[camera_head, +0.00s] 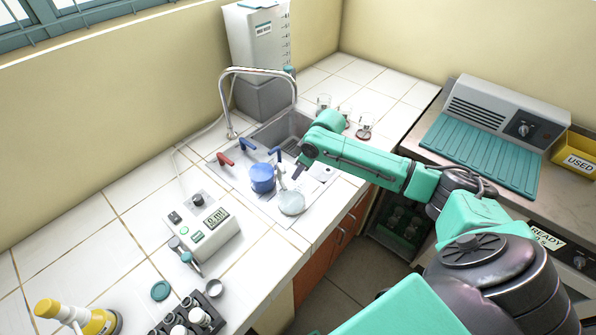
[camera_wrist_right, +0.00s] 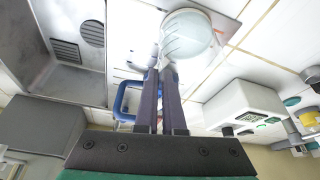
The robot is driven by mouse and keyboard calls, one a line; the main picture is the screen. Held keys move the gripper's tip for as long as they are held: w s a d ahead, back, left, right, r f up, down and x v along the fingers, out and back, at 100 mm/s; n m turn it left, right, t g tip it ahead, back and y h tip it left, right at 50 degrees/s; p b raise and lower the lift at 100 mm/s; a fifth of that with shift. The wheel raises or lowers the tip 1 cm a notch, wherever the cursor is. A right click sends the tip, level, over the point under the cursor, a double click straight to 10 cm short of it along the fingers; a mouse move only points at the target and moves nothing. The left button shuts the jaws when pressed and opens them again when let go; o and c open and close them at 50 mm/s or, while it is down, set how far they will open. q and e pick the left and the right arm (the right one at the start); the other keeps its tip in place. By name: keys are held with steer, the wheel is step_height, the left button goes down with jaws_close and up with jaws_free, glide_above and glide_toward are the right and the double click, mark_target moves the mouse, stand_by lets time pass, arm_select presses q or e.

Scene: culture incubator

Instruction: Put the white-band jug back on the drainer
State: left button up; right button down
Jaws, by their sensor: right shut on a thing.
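A pale, translucent round jug (camera_head: 291,203) is at the front of the drainer (camera_head: 240,190), beside the sink. It also shows in the wrist view (camera_wrist_right: 187,36), just beyond my fingertips. I cannot make out a white band on it. My right gripper (camera_head: 298,173) is just behind it; in the wrist view its fingers (camera_wrist_right: 162,70) are nearly together at the jug's near side, shut on what looks like its handle. The fingers hide the grip itself. Whether the jug touches the drainer I cannot tell. My left gripper is not in view.
A blue jug (camera_head: 262,178) stands just left of the pale one. Red (camera_head: 226,158) and blue (camera_head: 277,153) handles rise near the sink (camera_head: 285,130) and its tall tap (camera_head: 258,71). A meter (camera_head: 205,228) stands front left. Small glass vessels (camera_head: 365,127) stand behind my arm.

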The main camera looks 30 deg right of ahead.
steer(key=c, duration=1)
jaws_free()
steer(key=b+v, duration=0.2)
steer(key=v, duration=1)
